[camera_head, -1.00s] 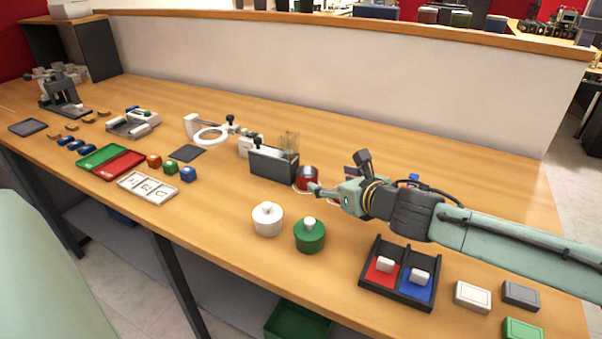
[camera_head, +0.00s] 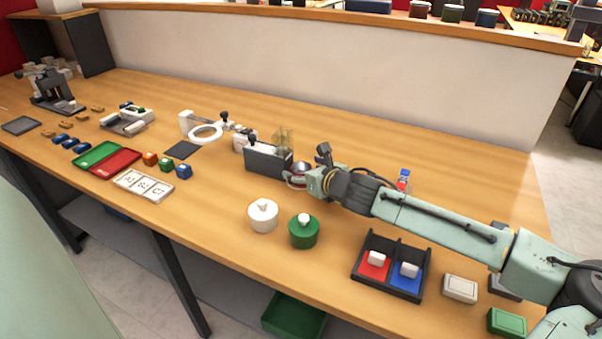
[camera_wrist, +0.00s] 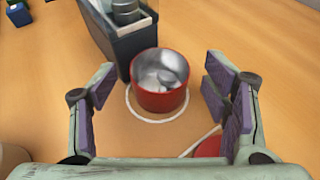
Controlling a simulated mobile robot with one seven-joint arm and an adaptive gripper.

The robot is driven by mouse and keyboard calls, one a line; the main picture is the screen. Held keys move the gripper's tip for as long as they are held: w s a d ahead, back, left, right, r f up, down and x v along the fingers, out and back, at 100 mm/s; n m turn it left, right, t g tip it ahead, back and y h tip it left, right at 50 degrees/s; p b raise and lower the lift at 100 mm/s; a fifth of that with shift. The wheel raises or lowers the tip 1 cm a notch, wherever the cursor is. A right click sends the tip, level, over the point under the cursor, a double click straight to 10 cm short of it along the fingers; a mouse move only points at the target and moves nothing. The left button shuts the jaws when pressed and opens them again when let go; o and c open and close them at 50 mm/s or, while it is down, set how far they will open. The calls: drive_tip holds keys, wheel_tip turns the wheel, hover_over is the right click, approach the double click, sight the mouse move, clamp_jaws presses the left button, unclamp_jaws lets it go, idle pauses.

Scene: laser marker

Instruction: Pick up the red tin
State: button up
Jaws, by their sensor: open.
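The red tin (camera_wrist: 160,98) is open-topped and upright in the wrist view, with a shiny inside. It stands within a thin white ring on the table. In the head view the tin (camera_head: 301,167) is largely hidden by my gripper. My gripper (camera_wrist: 158,92) is open and empty. Its purple-padded fingers appear to the left and right of the tin, with clear gaps on both sides. I cannot tell how far above the tin the fingertips are. In the head view my gripper (camera_head: 303,178) is at the tin.
A dark holder box (camera_head: 268,160) stands close beside the tin; it also shows in the wrist view (camera_wrist: 125,40). A red round piece (camera_wrist: 208,146) lies near the right finger. A white jar (camera_head: 263,217) and a green jar (camera_head: 303,232) stand nearer the table's front edge.

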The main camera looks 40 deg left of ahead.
drive_tip(key=shift+c, duration=0.3)
drive_tip(key=c, duration=1.4)
drive_tip(key=shift+o, duration=0.2)
drive_tip(key=shift+s+r, duration=0.1)
drive_tip(key=shift+r, duration=0.15)
